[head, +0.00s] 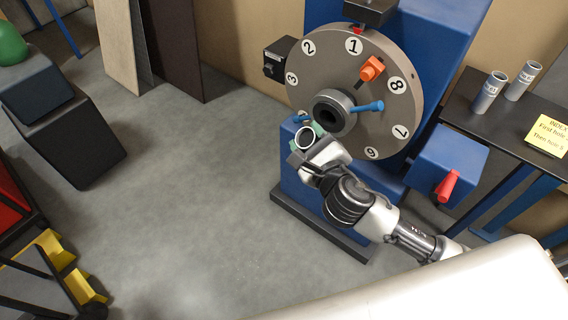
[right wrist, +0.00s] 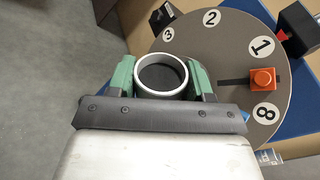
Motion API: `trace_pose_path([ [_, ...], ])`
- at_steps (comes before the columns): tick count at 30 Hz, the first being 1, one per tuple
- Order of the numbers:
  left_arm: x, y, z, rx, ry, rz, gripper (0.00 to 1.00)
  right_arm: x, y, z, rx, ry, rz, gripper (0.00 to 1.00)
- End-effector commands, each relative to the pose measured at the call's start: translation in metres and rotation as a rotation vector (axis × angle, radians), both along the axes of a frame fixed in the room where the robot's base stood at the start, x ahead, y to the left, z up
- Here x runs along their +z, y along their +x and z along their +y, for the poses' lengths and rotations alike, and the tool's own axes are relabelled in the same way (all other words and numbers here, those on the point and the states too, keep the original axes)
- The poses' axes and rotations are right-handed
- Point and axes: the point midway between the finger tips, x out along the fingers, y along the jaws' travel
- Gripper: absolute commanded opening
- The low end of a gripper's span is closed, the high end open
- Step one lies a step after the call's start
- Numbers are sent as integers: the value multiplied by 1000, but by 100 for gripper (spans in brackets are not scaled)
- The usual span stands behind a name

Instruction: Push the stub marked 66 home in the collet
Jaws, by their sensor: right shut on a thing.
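My right gripper (head: 305,142) is shut on a grey metal stub (head: 304,139). The stub's open ring end also shows between the green fingers of my right gripper (right wrist: 161,66) in the right wrist view, where the stub (right wrist: 161,93) looks hollow with a dark inside. No number is readable on it. The collet (head: 333,112) is the dark ring with a bore at the middle of the numbered disc. The stub is just below and left of the collet in the head view, apparently outside it; the exact gap cannot be told. My left gripper is not in view.
The grey numbered disc (head: 390,128) carries an orange block (head: 371,68); a blue handle (head: 366,107) sticks out by the collet. A blue box with a red handle (head: 447,186) is at the right. Two tubes (head: 489,92) stand on a dark table.

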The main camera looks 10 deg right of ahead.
Motion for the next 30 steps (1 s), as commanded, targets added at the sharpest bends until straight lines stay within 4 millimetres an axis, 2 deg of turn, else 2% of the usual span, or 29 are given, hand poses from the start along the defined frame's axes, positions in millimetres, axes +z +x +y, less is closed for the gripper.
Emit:
trace_pose_path([
  [1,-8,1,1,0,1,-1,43,-11,5,6,49,-141,-48,12],
  [3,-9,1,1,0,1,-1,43,-21,9,16,126,-345,-127,12],
  [6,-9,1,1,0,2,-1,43,-33,10,27,203,-529,-220,12],
  [9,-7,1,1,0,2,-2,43,-42,10,36,255,-642,-290,12],
  [18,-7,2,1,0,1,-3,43,-65,9,47,331,-789,-402,12],
  [25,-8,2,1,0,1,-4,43,-70,9,47,344,-812,-423,12],
  [30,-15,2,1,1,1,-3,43,-72,15,40,343,-811,-423,12],
])
